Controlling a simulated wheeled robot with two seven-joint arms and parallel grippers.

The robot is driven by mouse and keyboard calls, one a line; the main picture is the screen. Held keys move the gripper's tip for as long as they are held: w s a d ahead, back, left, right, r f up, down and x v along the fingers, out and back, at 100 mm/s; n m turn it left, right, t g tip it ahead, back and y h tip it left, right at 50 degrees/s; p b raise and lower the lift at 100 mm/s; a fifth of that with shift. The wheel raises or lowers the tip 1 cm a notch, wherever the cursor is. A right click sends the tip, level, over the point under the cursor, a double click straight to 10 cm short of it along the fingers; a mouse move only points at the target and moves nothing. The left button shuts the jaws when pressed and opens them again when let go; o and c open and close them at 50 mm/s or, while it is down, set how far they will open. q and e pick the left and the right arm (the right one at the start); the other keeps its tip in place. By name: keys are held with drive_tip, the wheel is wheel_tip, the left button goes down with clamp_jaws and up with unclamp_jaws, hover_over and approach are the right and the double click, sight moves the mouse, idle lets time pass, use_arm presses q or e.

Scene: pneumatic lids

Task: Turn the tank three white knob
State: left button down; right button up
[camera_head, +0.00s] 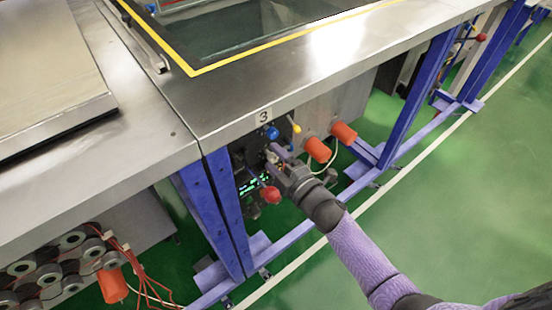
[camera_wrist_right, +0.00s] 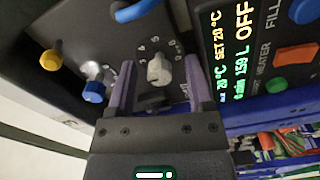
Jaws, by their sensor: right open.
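The white knob (camera_wrist_right: 159,70) sits on a dark panel with a numbered dial in the right wrist view. My right gripper (camera_wrist_right: 160,64) is open, with one finger on each side of the knob and gaps showing between fingers and knob. In the head view my right gripper (camera_head: 276,152) reaches to the panel under the bench edge marked with a 3 label (camera_head: 263,115). The knob is hard to make out there behind the fingers. My left gripper is not in view.
Near the knob are a yellow knob (camera_wrist_right: 51,60), a blue knob (camera_wrist_right: 94,91) and a lit display (camera_wrist_right: 225,60). A red ball handle (camera_head: 270,194) hangs below my gripper. Orange cylinders (camera_head: 318,150) are to its right. Blue legs (camera_head: 225,205) stand to its left.

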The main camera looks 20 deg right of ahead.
drive_tip(key=shift+s+d, duration=0.15)
drive_tip(key=shift+s, duration=0.2)
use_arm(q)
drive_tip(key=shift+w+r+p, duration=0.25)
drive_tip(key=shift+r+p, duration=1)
use_arm(e)
drive_tip(key=v, duration=0.9)
drive_tip(key=s+d+f+m+g+h, duration=0.25)
drive_tip(key=s+f+m+g, duration=0.2)
drive_tip(key=s+f, duration=0.45)
drive_tip(key=s+d+f+m+g+h, duration=0.1)
drive_tip(key=s+f+m+g+h, duration=0.4)
drive_tip(key=f, duration=0.7)
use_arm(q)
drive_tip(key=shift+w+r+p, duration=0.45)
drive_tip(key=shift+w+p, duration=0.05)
use_arm(e)
drive_tip(key=s+f+m+g, duration=0.3)
drive_tip(key=s+g, duration=0.1)
drive_tip(key=s, duration=0.8)
drive_tip(key=s+d+f+m+g, duration=0.1)
drive_tip(key=s+f+m+g, duration=0.2)
drive_tip(key=s, duration=0.9)
drive_tip(key=shift+s+d+m+g, duration=0.15)
drive_tip(key=shift+d+m+g, duration=0.2)
drive_tip(key=shift+g, duration=0.2)
